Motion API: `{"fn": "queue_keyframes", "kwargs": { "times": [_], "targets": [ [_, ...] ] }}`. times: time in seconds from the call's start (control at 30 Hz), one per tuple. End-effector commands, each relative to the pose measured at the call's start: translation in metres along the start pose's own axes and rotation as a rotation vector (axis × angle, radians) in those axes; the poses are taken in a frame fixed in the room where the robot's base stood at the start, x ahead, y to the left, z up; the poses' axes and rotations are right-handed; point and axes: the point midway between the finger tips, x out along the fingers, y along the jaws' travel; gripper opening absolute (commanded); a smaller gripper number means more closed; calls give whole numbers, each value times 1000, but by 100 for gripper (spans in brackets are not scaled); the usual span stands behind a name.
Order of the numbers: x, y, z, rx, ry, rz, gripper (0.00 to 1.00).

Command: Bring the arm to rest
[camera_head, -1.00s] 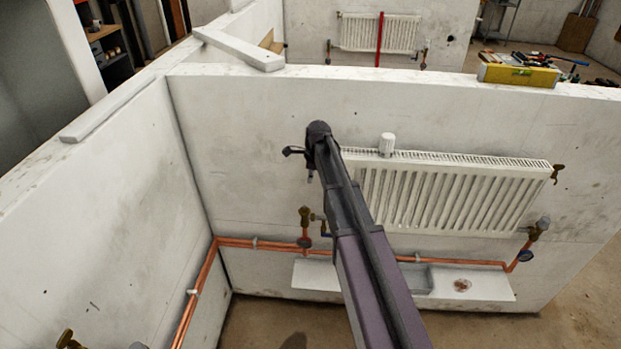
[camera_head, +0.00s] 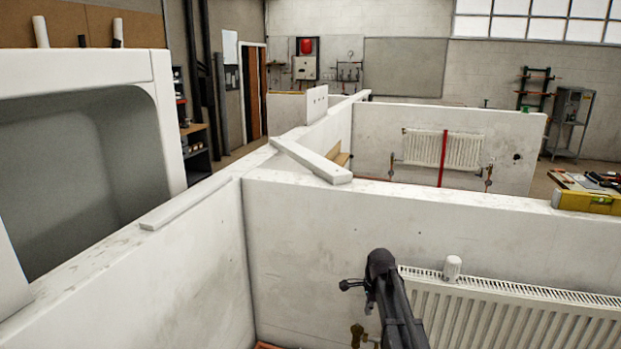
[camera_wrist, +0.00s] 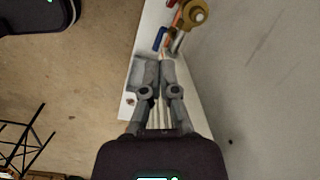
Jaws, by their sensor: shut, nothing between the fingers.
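My arm (camera_head: 392,295) reaches forward from the bottom of the head view, in front of the near white wall and beside the left end of a white radiator (camera_head: 520,315). My gripper (camera_wrist: 158,62) shows in the wrist view with its fingers together and nothing between them. It is above a narrow white shelf (camera_wrist: 147,35) along the wall. In the head view the fingers cannot be made out clearly.
A brass valve (camera_wrist: 195,12) and a blue handle (camera_wrist: 160,38) are close beyond the fingertips. A white cap (camera_head: 452,268) stands on the radiator. A loose board (camera_head: 310,160) and a yellow level (camera_head: 588,202) lie on the wall tops. Bare floor (camera_wrist: 80,75) is left in the wrist view.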

Motion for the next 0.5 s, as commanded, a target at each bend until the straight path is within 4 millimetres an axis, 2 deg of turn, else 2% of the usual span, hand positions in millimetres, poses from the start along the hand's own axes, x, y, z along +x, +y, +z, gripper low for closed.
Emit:
{"fn": "queue_keyframes", "kwargs": {
  "times": [0.03,0.5],
  "targets": [
    [0,18,3,-70,4,3,0],
    [-2,120,19,-762,30,49,0]
  ]
}}
